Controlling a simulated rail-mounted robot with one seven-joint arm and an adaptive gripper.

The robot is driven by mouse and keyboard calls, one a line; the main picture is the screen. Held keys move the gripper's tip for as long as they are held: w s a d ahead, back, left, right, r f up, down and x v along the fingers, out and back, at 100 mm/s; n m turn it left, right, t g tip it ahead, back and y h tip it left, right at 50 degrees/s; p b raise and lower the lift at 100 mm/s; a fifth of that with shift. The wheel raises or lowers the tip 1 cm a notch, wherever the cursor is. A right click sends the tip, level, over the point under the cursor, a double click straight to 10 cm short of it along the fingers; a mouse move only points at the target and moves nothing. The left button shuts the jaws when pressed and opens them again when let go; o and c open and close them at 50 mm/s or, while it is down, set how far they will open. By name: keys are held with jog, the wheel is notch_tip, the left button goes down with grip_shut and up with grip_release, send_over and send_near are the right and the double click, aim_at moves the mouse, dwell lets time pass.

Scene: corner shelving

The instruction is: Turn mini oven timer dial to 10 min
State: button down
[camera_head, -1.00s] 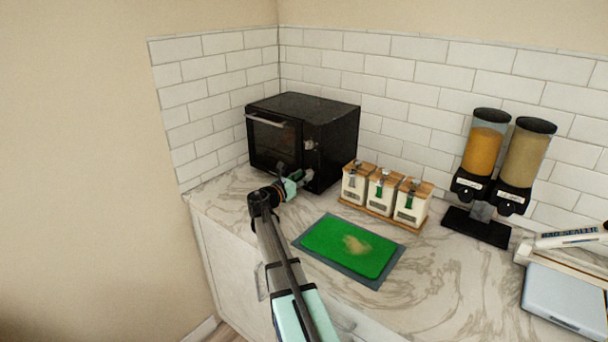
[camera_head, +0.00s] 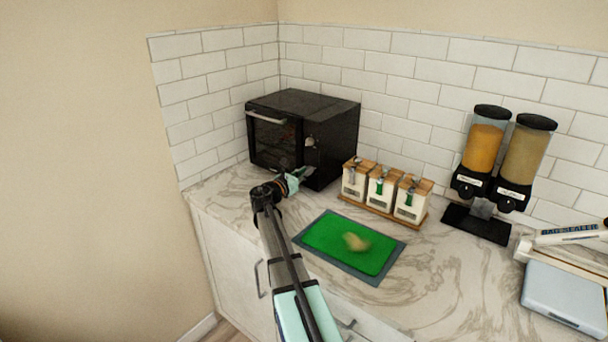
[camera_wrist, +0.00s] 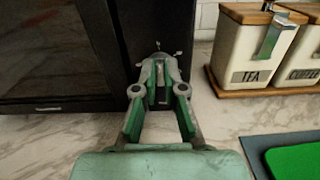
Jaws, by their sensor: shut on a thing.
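The black mini oven (camera_head: 330,125) stands in the corner of the counter, its door with a silver handle facing left-front. A light knob (camera_head: 310,142) shows on the control strip at the right of its front. My gripper (camera_head: 303,173) reaches the lower part of that strip in the head view. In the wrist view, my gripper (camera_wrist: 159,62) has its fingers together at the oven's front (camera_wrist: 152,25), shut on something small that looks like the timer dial. The fingers hide most of it, and its markings cannot be read.
Canisters (camera_head: 382,190) stand on a wooden tray right of the oven; one also shows in the wrist view (camera_wrist: 250,50). A green mat (camera_head: 330,240) lies in front. Two dispensers (camera_head: 500,160) and a pale blue device (camera_head: 565,295) are farther right.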

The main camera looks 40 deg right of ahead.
jog(key=shift+f+b, duration=0.15)
jog(key=shift+b, duration=0.15)
jog(key=m+b, duration=1.1)
jog(key=b, duration=0.2)
jog(key=shift+s+d, duration=0.1)
jog(key=shift+s, duration=0.05)
jog(key=shift+m+b, duration=0.3)
jog(key=shift+m, duration=0.1)
